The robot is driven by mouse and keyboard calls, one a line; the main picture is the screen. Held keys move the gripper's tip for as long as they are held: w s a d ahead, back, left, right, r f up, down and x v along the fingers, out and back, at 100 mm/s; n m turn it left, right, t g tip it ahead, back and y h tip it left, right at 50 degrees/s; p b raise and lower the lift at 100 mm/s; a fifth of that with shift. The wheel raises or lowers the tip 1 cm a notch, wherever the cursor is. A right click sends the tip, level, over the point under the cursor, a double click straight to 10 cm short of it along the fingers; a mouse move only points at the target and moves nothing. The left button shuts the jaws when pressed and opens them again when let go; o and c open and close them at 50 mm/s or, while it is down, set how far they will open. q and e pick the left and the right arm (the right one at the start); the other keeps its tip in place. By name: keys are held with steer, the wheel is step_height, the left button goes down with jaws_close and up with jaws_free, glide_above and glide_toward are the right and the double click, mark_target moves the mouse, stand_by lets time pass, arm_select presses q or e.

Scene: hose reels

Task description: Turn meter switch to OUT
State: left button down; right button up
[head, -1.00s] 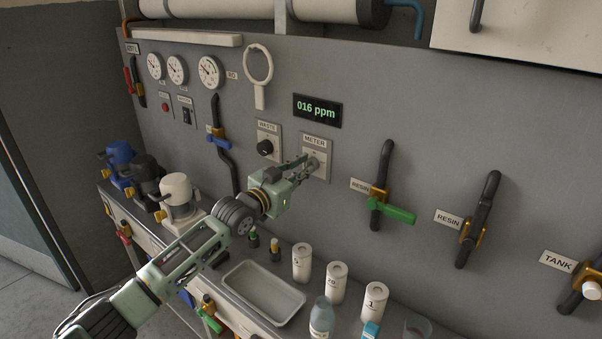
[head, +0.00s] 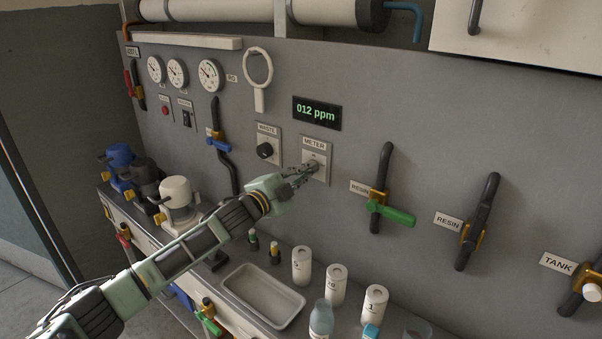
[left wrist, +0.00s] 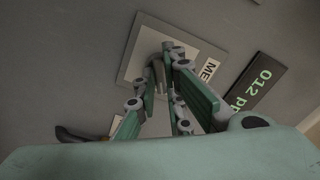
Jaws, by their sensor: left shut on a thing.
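The meter switch (head: 313,166) sits on a light square plate (head: 317,177) labelled METER on the grey wall panel. My left gripper (head: 308,169) reaches it from the lower left and is shut on the switch knob. In the left wrist view the fingertips (left wrist: 167,62) close around the switch in front of its plate (left wrist: 143,50). The fingers hide most of the knob, so I cannot read its position. The green display (head: 317,112) above reads 012 ppm. My right gripper is not in view.
A black WASTE knob (head: 265,150) is just left of the meter plate. A green-handled resin valve (head: 390,212) is to the right. Below, the bench holds a white tray (head: 263,295), white canisters (head: 337,283) and a bottle (head: 321,320).

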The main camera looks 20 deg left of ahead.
arm_select(q)
steer(key=shift+s+d+f+m, duration=0.1)
steer(key=shift+d+f+m, duration=0.15)
steer(key=shift+f+m, duration=0.55)
steer(key=shift+r+m, duration=0.15)
steer(key=shift+m, duration=0.15)
steer(key=c, duration=1.6)
jaws_free()
steer(key=shift+r, duration=0.2)
steer(key=v, duration=1.1)
steer(key=shift+s+a+r, duration=0.15)
steer(key=shift+s+a, duration=0.1)
steer(key=shift+s, duration=0.1)
